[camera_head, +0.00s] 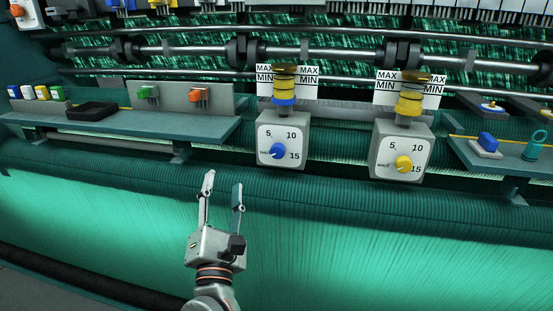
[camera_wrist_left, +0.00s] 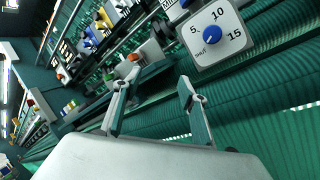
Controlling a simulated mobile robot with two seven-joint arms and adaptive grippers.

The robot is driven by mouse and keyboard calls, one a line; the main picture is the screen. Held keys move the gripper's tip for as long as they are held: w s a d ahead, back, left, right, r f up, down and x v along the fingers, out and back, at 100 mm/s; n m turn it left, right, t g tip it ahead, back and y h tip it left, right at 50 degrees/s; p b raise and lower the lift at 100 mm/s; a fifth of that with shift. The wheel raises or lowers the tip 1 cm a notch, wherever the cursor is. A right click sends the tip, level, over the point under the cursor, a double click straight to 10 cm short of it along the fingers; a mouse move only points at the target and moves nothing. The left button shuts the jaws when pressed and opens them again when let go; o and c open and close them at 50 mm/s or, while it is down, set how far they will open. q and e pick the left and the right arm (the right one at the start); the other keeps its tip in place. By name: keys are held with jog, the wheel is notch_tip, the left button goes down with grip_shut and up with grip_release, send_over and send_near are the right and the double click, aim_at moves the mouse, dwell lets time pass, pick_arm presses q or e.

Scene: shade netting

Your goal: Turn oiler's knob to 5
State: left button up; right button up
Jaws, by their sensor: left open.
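Two oilers with white dial plates are fixed on the machine in the head view. The left oiler (camera_head: 264,131) has a blue knob (camera_head: 278,151) and a blue and yellow reservoir above it. The right oiler (camera_head: 391,142) has a yellow knob (camera_head: 403,164) and a yellow reservoir. Both dials are marked SHUT, 5, 10 and 15; I cannot tell exactly where either knob points. My left gripper (camera_head: 224,187) is open and empty, below and left of the blue knob. In the left wrist view the blue knob (camera_wrist_left: 212,36) shows beyond the open left gripper (camera_wrist_left: 152,90). My right gripper is not in view.
A left shelf (camera_head: 150,123) holds a black tray (camera_head: 92,111), coloured bottles (camera_head: 42,93), and green and orange switches. A right shelf (camera_head: 510,167) holds a blue part (camera_head: 487,141) and a teal part (camera_head: 536,145). Green netting (camera_head: 330,240) spreads below; room before the dials is clear.

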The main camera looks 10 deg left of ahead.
pick_arm(q)
jog(key=w+d+r+n+g, duration=0.2)
jog(key=w+n, duration=0.1)
jog(key=n, duration=0.3)
jog(key=n+g+h, duration=0.1)
jog(key=n+h, duration=0.2)
jog(key=h, duration=0.3)
send_near(277, 155)
jog(key=w, duration=0.9)
jog(key=shift+d+r+b, duration=0.25)
jog(key=shift+d+b, duration=0.05)
jog(key=shift+b, duration=0.1)
jog(key=c, duration=1.1)
